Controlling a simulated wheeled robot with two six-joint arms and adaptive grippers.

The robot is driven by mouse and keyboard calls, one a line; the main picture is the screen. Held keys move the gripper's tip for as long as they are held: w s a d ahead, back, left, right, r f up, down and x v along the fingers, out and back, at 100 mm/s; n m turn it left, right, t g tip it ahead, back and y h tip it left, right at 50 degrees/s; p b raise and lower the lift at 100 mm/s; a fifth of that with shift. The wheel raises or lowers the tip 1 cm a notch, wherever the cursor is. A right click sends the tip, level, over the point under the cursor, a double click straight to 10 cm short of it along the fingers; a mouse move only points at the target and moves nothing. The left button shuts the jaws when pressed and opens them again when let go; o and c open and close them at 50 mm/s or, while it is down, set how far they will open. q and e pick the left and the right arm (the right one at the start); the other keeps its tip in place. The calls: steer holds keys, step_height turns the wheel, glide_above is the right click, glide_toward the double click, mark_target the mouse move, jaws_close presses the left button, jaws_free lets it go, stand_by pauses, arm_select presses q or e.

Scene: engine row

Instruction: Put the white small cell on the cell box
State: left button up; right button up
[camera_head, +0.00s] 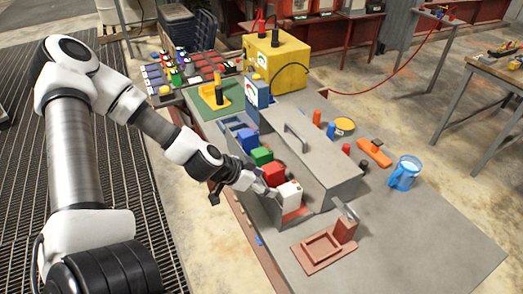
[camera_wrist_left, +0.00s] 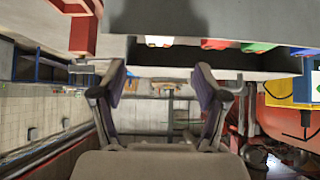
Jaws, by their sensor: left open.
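The white small cell (camera_head: 289,195) stands at the near end of a row of coloured cells in a grey trough. In the left wrist view its lower edge (camera_wrist_left: 158,41) shows at the top, beyond a grey wall. My left gripper (camera_head: 262,189) is just left of the white cell in the head view. It also shows in the left wrist view (camera_wrist_left: 158,90), with its fingers apart and nothing between them. I cannot tell for sure which thing is the cell box; a reddish-brown open frame (camera_head: 309,258) lies on the near bench. My right gripper is out of view.
Red (camera_head: 274,174), green (camera_head: 262,156) and blue (camera_head: 247,139) cells stand behind the white one. A grey housing with a handle (camera_head: 325,160) rises right of the row. A blue-white mug (camera_head: 405,174) stands farther right. The near right bench top (camera_head: 420,245) is clear.

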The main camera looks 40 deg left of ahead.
arm_select(q)
steer(key=s+d+f+n+g+y, duration=0.1)
steer(key=s+d+f+g, duration=0.3)
steer(key=s+f, duration=0.4)
steer(key=s+d+f+n+g+y, duration=0.2)
steer(key=s+d+f, duration=0.4)
steer(key=s, duration=0.6)
step_height(320, 180, down, 2)
steer(key=shift+s+f+n+g, duration=0.2)
steer(key=shift+s+n+g, duration=0.15)
steer(key=shift+n+g, duration=0.65)
